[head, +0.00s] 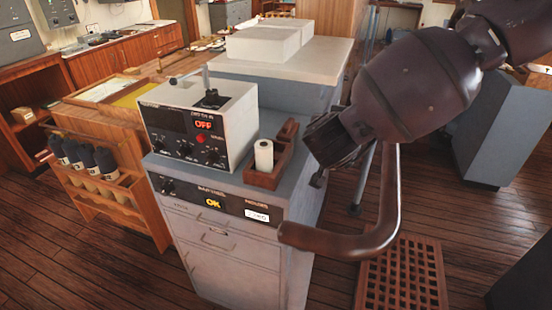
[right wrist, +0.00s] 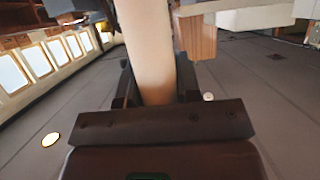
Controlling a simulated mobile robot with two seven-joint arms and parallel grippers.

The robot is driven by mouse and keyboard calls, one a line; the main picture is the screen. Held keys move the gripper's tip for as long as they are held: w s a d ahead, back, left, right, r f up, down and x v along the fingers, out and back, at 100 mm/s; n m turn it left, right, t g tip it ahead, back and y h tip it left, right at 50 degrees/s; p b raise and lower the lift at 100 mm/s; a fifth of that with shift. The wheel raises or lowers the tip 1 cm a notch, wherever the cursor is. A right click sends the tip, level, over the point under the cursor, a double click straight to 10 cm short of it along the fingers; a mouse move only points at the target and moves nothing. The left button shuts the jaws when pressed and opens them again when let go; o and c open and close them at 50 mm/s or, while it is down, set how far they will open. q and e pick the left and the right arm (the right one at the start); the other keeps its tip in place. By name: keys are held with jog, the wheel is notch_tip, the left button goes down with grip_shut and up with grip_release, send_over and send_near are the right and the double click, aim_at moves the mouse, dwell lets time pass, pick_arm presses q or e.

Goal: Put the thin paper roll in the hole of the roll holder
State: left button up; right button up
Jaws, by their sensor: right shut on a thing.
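The brown wooden roll holder (head: 262,180) sits on the front right corner of the grey cabinet top in the head view. A short white paper roll (head: 264,157) stands upright in its near part. My right gripper (head: 322,170) is just right of the holder, beyond the cabinet edge. In the right wrist view, it is shut on a long pale cylinder (right wrist: 143,50), seemingly the thin paper roll. That roll cannot be made out in the head view, where the gripper hides it. My left gripper is not in view.
A control box (head: 201,125) with a lever and knobs stands left of the holder. A brown curved handrail (head: 345,243) runs below my right arm. A white-topped counter (head: 280,62) stands behind. A wooden rack (head: 105,190) with dark-capped bottles is at left.

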jog(key=w+n+y, duration=0.1)
jog(key=y, duration=0.1)
jog(key=w+r+n+y, duration=0.1)
jog(key=w+n+y, duration=0.1)
jog(key=w+r+n+t+y, duration=0.1)
jog(key=w+n, duration=0.1)
jog(key=shift+y, duration=0.4)
jog(key=shift+w, duration=0.1)
